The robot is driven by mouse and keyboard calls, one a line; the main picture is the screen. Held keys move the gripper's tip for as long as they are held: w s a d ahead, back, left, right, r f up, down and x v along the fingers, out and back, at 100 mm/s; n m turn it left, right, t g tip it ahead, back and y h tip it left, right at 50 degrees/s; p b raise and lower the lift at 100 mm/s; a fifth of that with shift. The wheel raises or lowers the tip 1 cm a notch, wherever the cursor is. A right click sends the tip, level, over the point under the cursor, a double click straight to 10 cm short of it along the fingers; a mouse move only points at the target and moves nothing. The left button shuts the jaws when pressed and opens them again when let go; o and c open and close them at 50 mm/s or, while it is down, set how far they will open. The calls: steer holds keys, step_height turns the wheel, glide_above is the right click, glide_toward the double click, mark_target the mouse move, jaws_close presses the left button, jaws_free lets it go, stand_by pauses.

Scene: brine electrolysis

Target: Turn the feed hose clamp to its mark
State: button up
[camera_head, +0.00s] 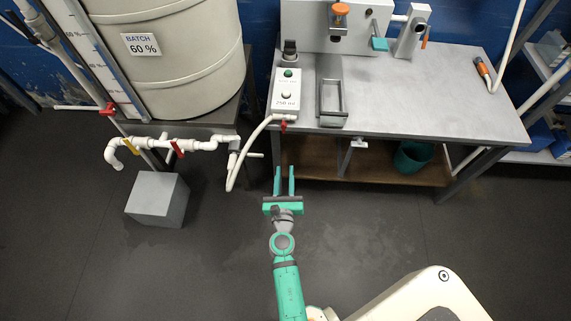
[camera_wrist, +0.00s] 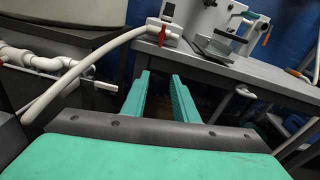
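The white feed hose (camera_head: 246,146) curves up from the pipework to the front of a white box on the bench. A small red clamp (camera_head: 283,126) sits at the hose's bench end, by the table's front edge. In the wrist view the red clamp (camera_wrist: 162,36) shows above and beyond my fingers, and the hose (camera_wrist: 85,62) arcs to the left. No mark for the clamp can be made out. My gripper (camera_head: 284,168) is open and empty, in front of the bench and apart from the clamp. Its two green fingers (camera_wrist: 160,77) show a clear gap between them.
White pipework with red and yellow valve handles (camera_head: 175,146) and a grey block (camera_head: 158,199) stand left. A large tank (camera_head: 180,60) is behind them. The white box (camera_head: 286,92) and a metal holder (camera_head: 332,100) sit on the bench (camera_head: 440,95). The floor before the bench is clear.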

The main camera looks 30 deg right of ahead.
steer(key=v, duration=0.4)
steer(key=shift+a, duration=0.2)
